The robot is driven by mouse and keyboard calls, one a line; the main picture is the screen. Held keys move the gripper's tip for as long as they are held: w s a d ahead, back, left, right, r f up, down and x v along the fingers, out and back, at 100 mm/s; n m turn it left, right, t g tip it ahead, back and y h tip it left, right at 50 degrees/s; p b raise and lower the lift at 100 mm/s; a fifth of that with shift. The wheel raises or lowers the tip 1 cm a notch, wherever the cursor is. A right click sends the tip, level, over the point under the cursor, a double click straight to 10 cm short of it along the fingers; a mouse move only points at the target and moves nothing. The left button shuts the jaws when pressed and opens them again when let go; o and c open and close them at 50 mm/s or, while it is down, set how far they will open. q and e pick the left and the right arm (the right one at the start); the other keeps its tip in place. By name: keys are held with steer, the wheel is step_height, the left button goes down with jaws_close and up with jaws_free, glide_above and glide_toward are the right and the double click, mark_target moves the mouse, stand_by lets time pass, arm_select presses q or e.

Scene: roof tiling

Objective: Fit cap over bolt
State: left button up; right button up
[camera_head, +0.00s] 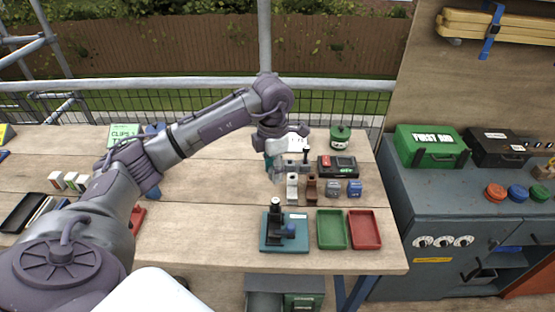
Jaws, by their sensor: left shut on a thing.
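My left gripper (274,177) hangs over the middle of the wooden table (210,235), its fingers pointing down. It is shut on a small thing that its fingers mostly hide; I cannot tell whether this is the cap. Just in front of it, apart from it, is a teal base plate (269,246) with a black fixture (276,216) upright on it. The fixture has a light top, and a dark blue part (289,231) sits at its right. I cannot make out clearly which part is the bolt. My right gripper is out of view.
A pale block (292,187) and a brown block (312,189) stand close right of the gripper, beside two blue-grey cubes (333,189). A green tray (331,230) and a red tray (364,229) lie empty at front right. A green canister (340,137) stands behind.

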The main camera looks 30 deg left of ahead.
mark_target(273, 201)
arm_select(q)
steer(key=shift+s+d+f, duration=0.1)
steer(key=shift+s+f, duration=0.1)
steer(key=shift+f, duration=0.1)
steer(key=shift+f+b, duration=1.05)
steer(key=shift+f, duration=0.3)
steer(key=shift+f+b, duration=0.6)
steer(key=shift+f, duration=0.35)
step_height(273, 201, down, 3)
steer(key=shift+r+b, duration=0.1)
steer(key=shift+b, duration=0.95)
steer(key=shift+w+f+b, duration=0.1)
steer(key=shift+f+b, duration=0.75)
steer(key=shift+f, duration=0.25)
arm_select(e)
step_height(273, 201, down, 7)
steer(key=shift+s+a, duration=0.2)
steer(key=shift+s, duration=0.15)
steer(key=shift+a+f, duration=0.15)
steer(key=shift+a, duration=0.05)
arm_select(q)
steer(key=shift+f+b, duration=0.5)
steer(key=shift+b, duration=0.1)
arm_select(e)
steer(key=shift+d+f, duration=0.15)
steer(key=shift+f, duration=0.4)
